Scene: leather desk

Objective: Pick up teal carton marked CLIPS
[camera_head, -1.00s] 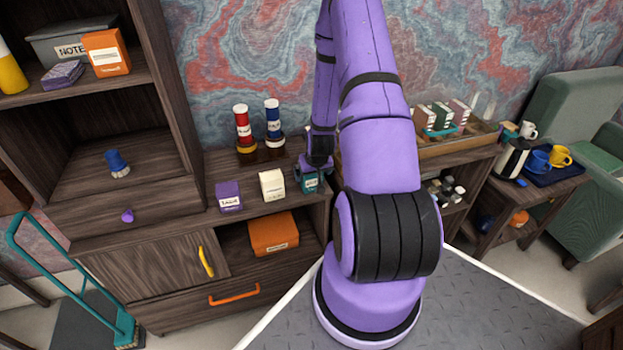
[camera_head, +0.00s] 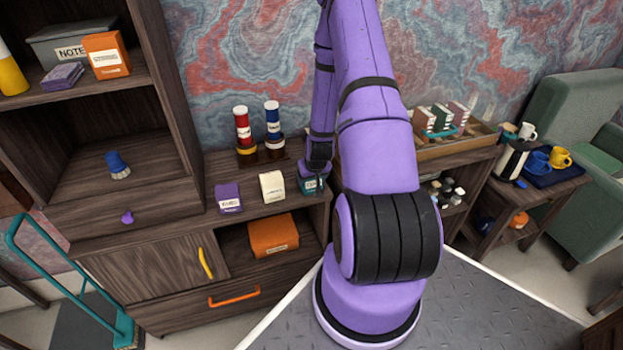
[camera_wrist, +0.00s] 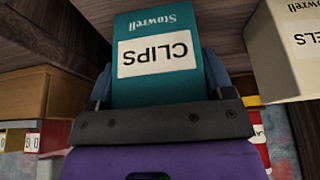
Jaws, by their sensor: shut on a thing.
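The teal carton (camera_wrist: 155,88) has a white label reading CLIPS, upside down in the wrist view, with "Stowrell" above it. In the head view the carton (camera_head: 312,187) is at the right end of the desk top, partly hidden by my gripper. My gripper (camera_head: 313,180) reaches down onto it from above. In the wrist view my gripper (camera_wrist: 158,85) has a finger on each side of the carton and is shut on it. I cannot tell whether the carton still touches the desk.
A cream carton (camera_head: 272,186) stands just left of the teal one, and a purple carton (camera_head: 229,197) farther left. Red (camera_head: 243,128) and blue (camera_head: 273,122) canisters stand behind. A wooden tray (camera_head: 440,148) is to the right.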

